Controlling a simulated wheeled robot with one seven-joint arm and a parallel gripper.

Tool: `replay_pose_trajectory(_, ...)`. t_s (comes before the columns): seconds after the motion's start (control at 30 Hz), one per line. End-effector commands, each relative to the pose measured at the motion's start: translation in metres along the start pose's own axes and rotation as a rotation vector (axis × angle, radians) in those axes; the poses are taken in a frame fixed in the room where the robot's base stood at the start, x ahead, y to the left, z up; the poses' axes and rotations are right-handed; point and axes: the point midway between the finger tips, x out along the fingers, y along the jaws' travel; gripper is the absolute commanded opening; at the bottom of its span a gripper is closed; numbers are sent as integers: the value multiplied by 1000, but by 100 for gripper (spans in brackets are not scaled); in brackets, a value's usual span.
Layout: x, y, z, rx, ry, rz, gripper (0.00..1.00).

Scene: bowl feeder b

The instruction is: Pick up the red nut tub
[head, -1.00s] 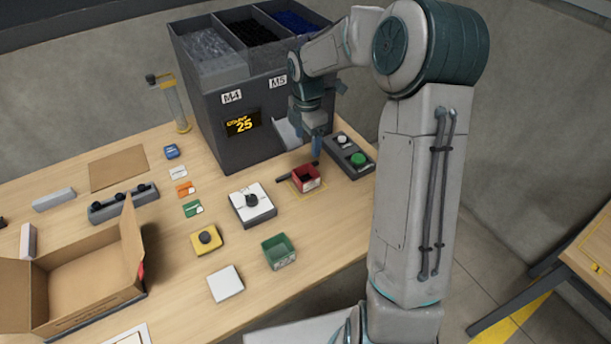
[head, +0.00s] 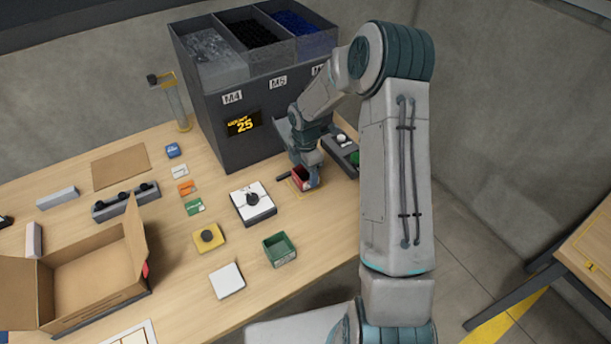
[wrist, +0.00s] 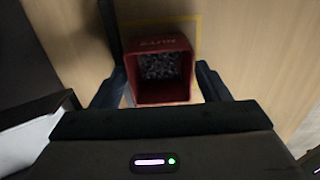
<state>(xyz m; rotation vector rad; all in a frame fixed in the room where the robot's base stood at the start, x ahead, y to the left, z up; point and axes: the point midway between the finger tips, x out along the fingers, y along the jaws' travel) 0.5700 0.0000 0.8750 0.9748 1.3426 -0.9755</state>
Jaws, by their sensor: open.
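The red nut tub (head: 299,177) stands on the table inside a yellow outlined square, below the front of the feeder. In the wrist view the tub (wrist: 162,95) is upright, holds dark grey nuts and has lettering on its far wall. My gripper (head: 305,180) is down at the tub and partly hides it in the head view. In the wrist view my gripper (wrist: 162,82) is open, with one finger on each side of the tub. A gap shows at the right finger; whether the left finger touches I cannot tell.
The dark feeder (head: 221,138) stands behind the tub. A control box with a green button (head: 354,158) is close on the right. A green tub (head: 280,249), a white box with a black knob (head: 253,204) and an open carton (head: 95,275) are nearer the front.

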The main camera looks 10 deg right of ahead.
Motion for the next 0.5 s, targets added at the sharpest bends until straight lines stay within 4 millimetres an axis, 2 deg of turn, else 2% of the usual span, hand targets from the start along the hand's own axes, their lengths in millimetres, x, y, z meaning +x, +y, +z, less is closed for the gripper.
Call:
replay_pose_trajectory(0.1, 8, 0, 0, -1, 0, -1, 69)
replay_pose_trajectory(0.33, 9, 0, 0, -1, -1, 1, 69)
replay_pose_trajectory(0.43, 9, 0, 0, -1, 0, 0, 41)
replay_pose_trajectory(0.47, 9, 0, 0, 0, 0, 1, 35)
replay_pose_trajectory(0.5, 9, 0, 0, -1, 0, 0, 35)
